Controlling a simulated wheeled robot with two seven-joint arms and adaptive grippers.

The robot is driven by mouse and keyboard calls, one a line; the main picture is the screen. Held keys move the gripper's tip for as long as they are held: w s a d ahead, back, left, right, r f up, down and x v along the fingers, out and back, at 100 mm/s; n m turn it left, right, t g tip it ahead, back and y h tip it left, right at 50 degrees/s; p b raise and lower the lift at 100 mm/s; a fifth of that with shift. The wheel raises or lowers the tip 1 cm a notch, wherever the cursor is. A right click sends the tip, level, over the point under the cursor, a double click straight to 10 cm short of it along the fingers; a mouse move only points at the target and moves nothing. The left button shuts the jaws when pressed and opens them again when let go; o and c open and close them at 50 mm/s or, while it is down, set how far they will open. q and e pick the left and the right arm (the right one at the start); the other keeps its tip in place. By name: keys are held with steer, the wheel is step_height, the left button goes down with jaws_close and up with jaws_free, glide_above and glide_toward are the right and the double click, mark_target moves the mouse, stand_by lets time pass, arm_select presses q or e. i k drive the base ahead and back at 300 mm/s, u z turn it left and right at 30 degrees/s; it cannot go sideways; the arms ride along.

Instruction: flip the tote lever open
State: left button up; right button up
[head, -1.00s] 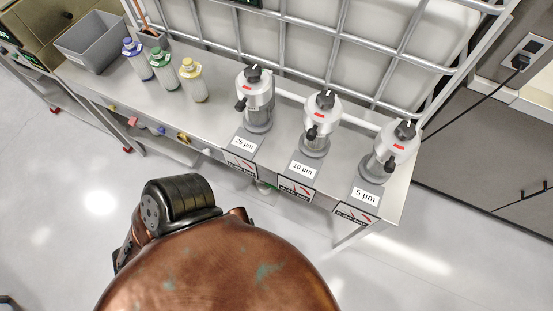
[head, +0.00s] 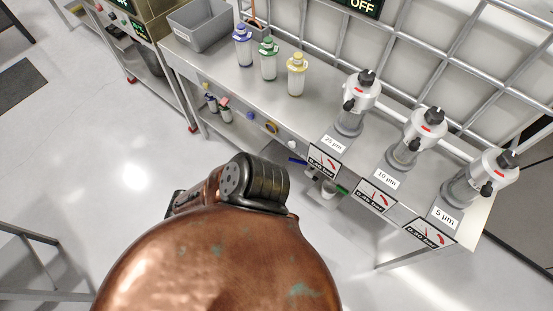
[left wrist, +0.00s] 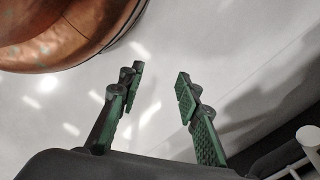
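The caged white tote stands behind the bench in the head view; its metal cage bars (head: 420,58) show. I cannot make out a tote lever with certainty. Below the bench's front edge, a small blue part (head: 297,161), a green part (head: 341,189) and a whitish piece (head: 328,189) show, partly hidden by the bench and labels. My left gripper (left wrist: 160,74) is open and empty in the left wrist view, its green-padded fingers apart above bare floor.
On the steel bench (head: 215,74) stand a grey bin (head: 201,28), several capped bottles (head: 268,62) and filter housings (head: 356,105) with black knobs. A metal frame (head: 35,250) is at lower left. Pale floor (head: 110,130) between is clear. A pale round-ended post (left wrist: 308,136) shows at the wrist view's right.

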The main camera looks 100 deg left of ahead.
mark_target(301, 162)
steer(key=k, duration=0.85)
steer(key=u, duration=0.9)
